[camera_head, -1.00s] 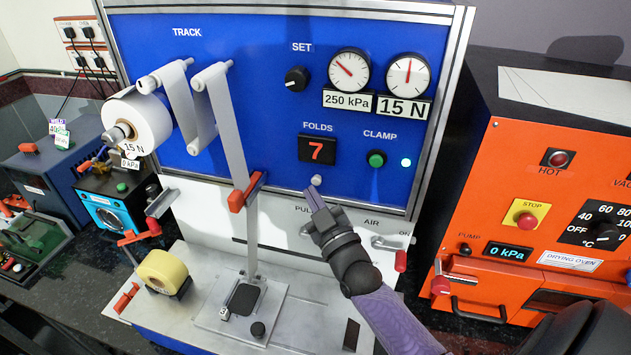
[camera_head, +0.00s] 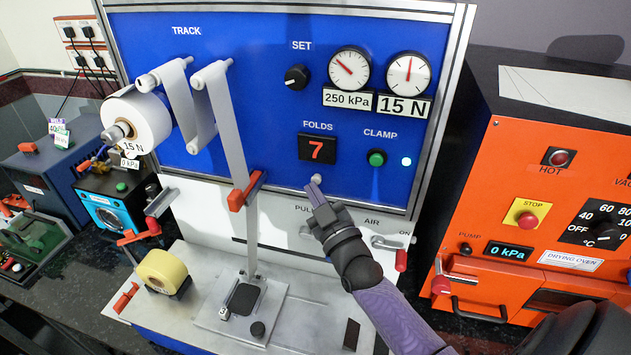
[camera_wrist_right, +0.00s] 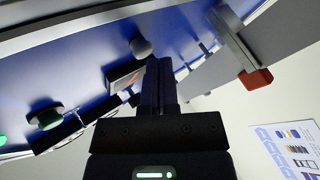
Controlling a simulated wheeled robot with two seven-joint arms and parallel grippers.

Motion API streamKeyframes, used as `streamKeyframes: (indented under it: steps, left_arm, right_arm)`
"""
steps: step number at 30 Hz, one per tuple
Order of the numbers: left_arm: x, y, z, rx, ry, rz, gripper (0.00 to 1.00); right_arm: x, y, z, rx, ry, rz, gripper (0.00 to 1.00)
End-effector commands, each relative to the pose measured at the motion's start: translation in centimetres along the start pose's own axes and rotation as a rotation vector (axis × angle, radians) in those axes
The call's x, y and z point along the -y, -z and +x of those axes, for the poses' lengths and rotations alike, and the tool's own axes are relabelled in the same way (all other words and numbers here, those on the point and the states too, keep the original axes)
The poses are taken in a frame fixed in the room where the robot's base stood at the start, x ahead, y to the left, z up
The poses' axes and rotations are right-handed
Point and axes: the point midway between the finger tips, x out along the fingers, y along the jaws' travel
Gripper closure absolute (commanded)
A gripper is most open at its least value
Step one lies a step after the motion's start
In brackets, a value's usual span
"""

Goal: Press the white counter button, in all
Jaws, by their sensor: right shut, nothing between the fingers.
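The white counter button (camera_head: 317,179) is a small pale round knob on the blue panel, just below the red "7" FOLDS display (camera_head: 317,149). It also shows in the right wrist view (camera_wrist_right: 141,47), just left of the fingertips. My right gripper (camera_head: 313,187) is shut and empty. Its fingertips are just below the button in the head view, very close to it; I cannot tell whether they touch. The shut fingers also show in the wrist view (camera_wrist_right: 158,68). My left gripper is not in view.
The green CLAMP button (camera_head: 376,158) lies right of the display. A red-tipped lever (camera_head: 245,192) and a pale strip (camera_head: 232,125) stand to the left. The AIR handle (camera_head: 401,260) is at lower right. An orange drying oven (camera_head: 480,210) stands on the right.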

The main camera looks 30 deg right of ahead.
Motion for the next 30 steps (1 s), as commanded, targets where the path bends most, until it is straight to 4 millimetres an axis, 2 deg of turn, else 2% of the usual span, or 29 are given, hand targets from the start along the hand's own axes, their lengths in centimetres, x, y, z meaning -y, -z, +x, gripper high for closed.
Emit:
streamKeyframes:
  steps: [30]
  left_arm:
    - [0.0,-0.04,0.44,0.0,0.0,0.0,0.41]
  right_arm:
    - [-0.43,-0.43,0.61,-0.001,0.0,0.0,1.0]
